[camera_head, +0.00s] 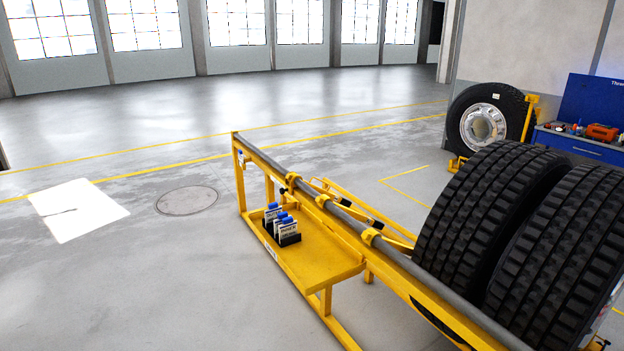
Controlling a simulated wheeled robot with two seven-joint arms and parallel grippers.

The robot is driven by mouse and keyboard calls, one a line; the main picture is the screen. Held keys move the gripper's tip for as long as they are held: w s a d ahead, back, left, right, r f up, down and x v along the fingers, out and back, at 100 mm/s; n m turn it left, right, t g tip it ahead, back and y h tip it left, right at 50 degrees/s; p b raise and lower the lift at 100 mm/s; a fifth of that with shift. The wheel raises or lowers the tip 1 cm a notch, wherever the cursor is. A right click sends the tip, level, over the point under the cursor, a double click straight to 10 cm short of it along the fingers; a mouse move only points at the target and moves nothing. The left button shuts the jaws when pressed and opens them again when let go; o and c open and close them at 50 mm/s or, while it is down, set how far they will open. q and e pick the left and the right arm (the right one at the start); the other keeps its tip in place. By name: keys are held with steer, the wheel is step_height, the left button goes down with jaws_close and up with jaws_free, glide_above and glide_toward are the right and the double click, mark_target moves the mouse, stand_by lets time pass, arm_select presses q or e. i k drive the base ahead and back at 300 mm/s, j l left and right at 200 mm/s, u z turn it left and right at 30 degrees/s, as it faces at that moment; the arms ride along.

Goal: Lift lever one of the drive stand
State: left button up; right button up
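A long yellow stand (318,274) runs from the middle of the view to the lower right. A grey bar (343,215) lies along its top, with yellow brackets (371,236) on it. Two large black tyres (487,214) stand side by side at the right, next to the bar. Slanted yellow bars (350,200) show behind the grey bar. I cannot tell which part is lever one, or whether this is the drive stand. Neither of my grippers is in view.
A yellow shelf (323,263) on the stand holds several white items with blue tops (286,227). A wheel with a silver rim (484,124) stands behind, near a blue workbench (574,146). Open grey floor (150,270) lies at the left.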

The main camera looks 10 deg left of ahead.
mark_target(341, 200)
steer(key=i+l+u, duration=0.1)
steer(key=i, duration=0.35)
steer(key=i+l, duration=0.1)
steer(key=i, duration=0.35)
steer(key=i+l+u, duration=0.15)
steer(key=i, duration=0.3)
steer(key=i+l+u, duration=0.1)
steer(key=i, duration=0.4)
steer(key=i+j+z, duration=0.2)
steer(key=j, duration=0.15)
steer(key=i+j+z, duration=0.2)
steer(key=j, duration=0.2)
steer(key=i+j+z, duration=0.2)
steer(key=j, duration=0.2)
steer(key=j+z, duration=0.2)
steer(key=j, duration=0.25)
steer(key=i+j+z, duration=0.2)
steer(key=j, duration=0.25)
steer(key=i+j+z, duration=0.2)
steer(key=j+z, duration=0.15)
steer(key=j, duration=0.45)
steer(key=i+j+z, duration=0.1)
steer(key=j+z, duration=0.2)
steer(key=j, duration=0.5)
steer(key=j+z, duration=0.35)
steer(key=j, duration=0.45)
